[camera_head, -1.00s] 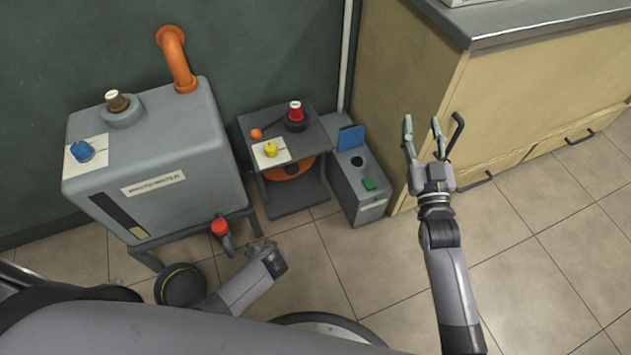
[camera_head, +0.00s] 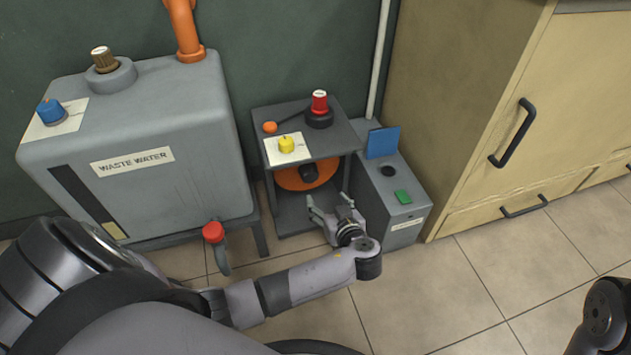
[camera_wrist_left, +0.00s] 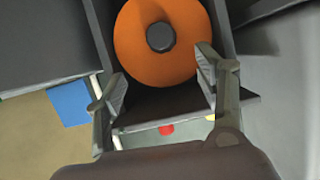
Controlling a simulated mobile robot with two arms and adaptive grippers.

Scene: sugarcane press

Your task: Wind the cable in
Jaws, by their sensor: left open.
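An orange reel (camera_head: 306,176) with a dark hub (camera_head: 309,172) sits inside the open grey stand (camera_head: 333,137). In the left wrist view the reel (camera_wrist_left: 180,65) faces my camera, with its hub (camera_wrist_left: 160,37) near the top middle. My left gripper (camera_head: 329,205) is open and empty in front of the stand's lower right part. Its two fingers (camera_wrist_left: 163,80) spread below and to either side of the hub in the wrist view; I cannot tell whether they touch the reel. I cannot make out a cable. My right gripper is out of view.
A grey box (camera_head: 390,205) with a blue flap (camera_head: 383,142) stands close right. The waste-water tank (camera_head: 130,190) is left. Floor is clear at right.

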